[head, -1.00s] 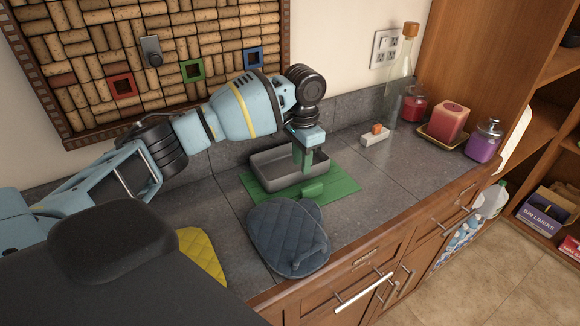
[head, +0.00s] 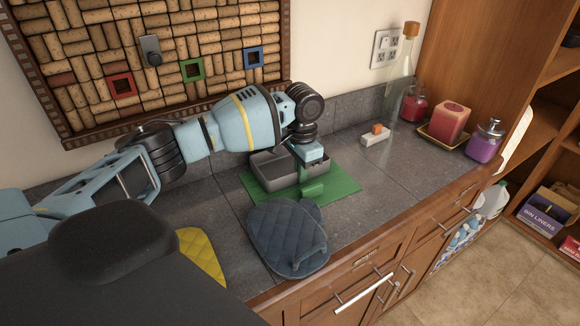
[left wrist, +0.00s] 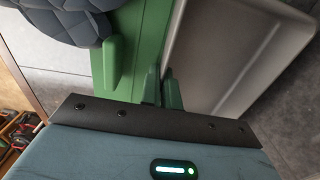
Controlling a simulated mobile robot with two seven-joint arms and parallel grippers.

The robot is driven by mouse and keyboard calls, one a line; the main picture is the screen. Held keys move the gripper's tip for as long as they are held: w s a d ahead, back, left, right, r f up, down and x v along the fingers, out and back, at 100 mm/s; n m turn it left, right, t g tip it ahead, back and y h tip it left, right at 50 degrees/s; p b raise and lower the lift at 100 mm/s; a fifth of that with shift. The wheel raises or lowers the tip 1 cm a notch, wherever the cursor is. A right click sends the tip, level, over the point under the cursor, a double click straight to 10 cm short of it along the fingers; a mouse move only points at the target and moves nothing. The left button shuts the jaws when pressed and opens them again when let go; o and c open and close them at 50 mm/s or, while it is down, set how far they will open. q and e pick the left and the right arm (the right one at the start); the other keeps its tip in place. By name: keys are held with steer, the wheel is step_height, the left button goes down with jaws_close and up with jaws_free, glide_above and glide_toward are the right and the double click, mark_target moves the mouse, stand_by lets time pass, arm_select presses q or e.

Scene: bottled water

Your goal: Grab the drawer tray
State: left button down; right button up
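The grey drawer tray (head: 264,170) sits on a green mat (head: 258,190) on the counter. My left gripper (head: 303,176) points down at the tray's near right side, its fingers low at the wall. In the left wrist view the tray (left wrist: 225,50) fills the right side. The green fingers of my left gripper (left wrist: 162,90) show close together at the tray's edge. They seem to straddle its wall; whether they press on it is hidden. My right gripper is not in view.
A yellow mitt (head: 201,254) lies left.

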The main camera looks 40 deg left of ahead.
arm_select(q)
step_height(320, 180, up, 10)
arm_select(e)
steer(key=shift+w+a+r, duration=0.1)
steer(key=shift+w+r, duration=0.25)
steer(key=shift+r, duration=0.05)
